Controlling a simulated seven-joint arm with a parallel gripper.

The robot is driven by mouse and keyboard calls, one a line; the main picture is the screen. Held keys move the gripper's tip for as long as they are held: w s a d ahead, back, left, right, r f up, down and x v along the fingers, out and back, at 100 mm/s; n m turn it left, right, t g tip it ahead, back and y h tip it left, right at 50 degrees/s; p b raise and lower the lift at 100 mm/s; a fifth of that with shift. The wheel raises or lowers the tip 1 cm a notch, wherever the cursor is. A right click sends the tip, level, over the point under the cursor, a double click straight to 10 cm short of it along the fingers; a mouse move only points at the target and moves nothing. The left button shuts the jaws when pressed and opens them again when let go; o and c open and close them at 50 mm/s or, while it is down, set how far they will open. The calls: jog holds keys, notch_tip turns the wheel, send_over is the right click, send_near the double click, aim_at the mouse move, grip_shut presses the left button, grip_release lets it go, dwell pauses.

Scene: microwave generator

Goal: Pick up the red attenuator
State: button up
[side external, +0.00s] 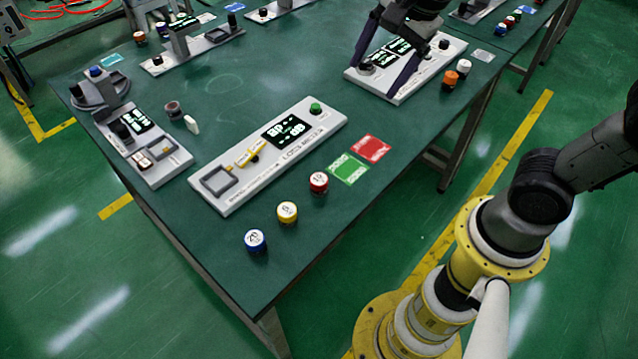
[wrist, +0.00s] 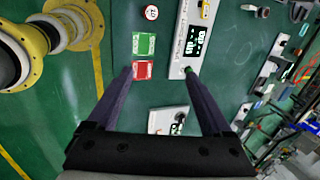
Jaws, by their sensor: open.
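The red attenuator (side external: 319,182) is a small round cap with a white top. My gripper (side external: 376,80) is open and empty, high over the panel at the table's back right in the side external view. In the wrist view its two fingers (wrist: 158,72) stand wide apart, and the attenuator lies well beyond their tips. Nothing is between the fingers.
A yellow attenuator (side external: 287,212) and a blue one (side external: 255,241) stand in a row with the red one. A green card (side external: 348,169) and a red card (side external: 370,148) lie flat nearby. The long panel (side external: 270,150) has a green knob.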

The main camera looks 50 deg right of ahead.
jog(key=w+a+f+m+g, duration=0.2)
jog(key=w+a+f, duration=0.2)
jog(key=w+f, duration=0.1)
jog(key=g, duration=0.2)
send_over(319, 179)
notch_tip(319, 179, down, 9)
notch_tip(319, 179, down, 13)
jog(key=shift+r, duration=0.15)
grip_shut()
